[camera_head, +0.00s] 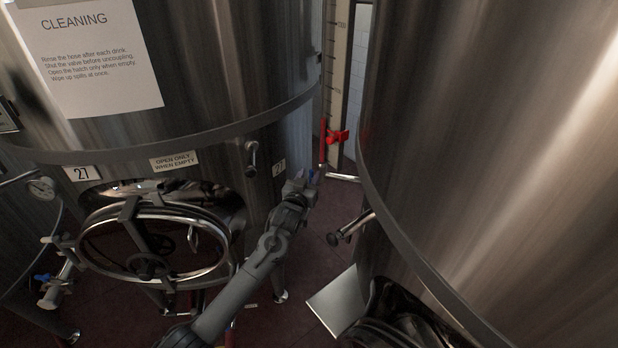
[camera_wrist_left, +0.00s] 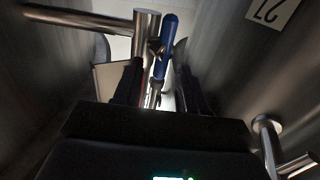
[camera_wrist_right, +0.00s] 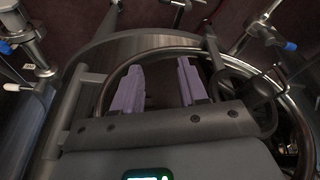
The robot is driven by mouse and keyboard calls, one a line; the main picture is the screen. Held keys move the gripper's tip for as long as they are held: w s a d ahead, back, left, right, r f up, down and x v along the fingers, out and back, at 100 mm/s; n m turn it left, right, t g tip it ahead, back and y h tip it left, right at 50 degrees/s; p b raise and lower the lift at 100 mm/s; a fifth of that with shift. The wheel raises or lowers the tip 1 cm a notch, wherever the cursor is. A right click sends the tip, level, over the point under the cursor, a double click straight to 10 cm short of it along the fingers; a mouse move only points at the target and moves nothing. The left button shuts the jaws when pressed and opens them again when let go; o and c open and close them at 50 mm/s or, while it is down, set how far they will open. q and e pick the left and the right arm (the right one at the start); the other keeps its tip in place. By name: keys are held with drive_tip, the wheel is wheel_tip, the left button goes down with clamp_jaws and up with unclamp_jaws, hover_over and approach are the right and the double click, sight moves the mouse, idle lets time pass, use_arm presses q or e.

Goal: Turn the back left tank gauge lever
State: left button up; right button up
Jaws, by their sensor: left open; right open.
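My left gripper (camera_head: 305,181) is in the gap between two large steel tanks, beside the left tank (camera_head: 225,60). In the left wrist view, its open fingers (camera_wrist_left: 160,75) point at a blue-handled lever (camera_wrist_left: 166,38) on a metal pipe (camera_wrist_left: 144,40). The lever lies in line with the gap between the fingers; I cannot tell whether they touch. In the head view a red lever (camera_head: 338,136) sits beside the pale gauge scale (camera_head: 340,60), above and right of the left gripper. My right gripper (camera_wrist_right: 158,88) is open and empty in the right wrist view.
The right tank (camera_head: 490,130) walls the gap closely. A sampling cock (camera_head: 252,158) sticks out of the left tank. A round hatch with a handwheel (camera_head: 148,262) is below. A pipe stub (camera_head: 350,228) juts from the right tank. Dark floor (camera_head: 300,262) is visible between them.

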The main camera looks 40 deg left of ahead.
use_arm(q)
clamp_jaws()
drive_tip(key=shift+f, duration=0.1)
idle(0.3)
drive_tip(key=m+b, duration=0.1)
drive_tip(key=m+t+b, duration=0.1)
drive_tip(key=shift+d+f+b, duration=0.25)
drive_tip(key=shift+f+b, duration=0.05)
drive_tip(key=shift+f, duration=0.05)
drive_tip(key=shift+s+d+f+m+t+h+b, duration=0.1)
drive_tip(key=shift+f+m+t+h+b, duration=0.65)
drive_tip(key=shift+m+h+b, duration=2.35)
drive_tip(key=shift+w+d+f+m+t+h+b, duration=0.2)
drive_tip(key=shift+m+t+h+b, duration=0.9)
drive_tip(key=shift+m+b, duration=2.35)
drive_tip(key=shift+s+a+f+m+t+h+b, duration=0.15)
drive_tip(key=shift+f+m+t+h+b, duration=0.9)
drive_tip(key=shift+m, duration=3.8)
drive_tip(key=shift+d+r+h+b, duration=0.15)
drive_tip(key=shift+r+h+b, duration=0.45)
drive_tip(key=shift+h, duration=0.25)
drive_tip(key=shift+f, duration=0.1)
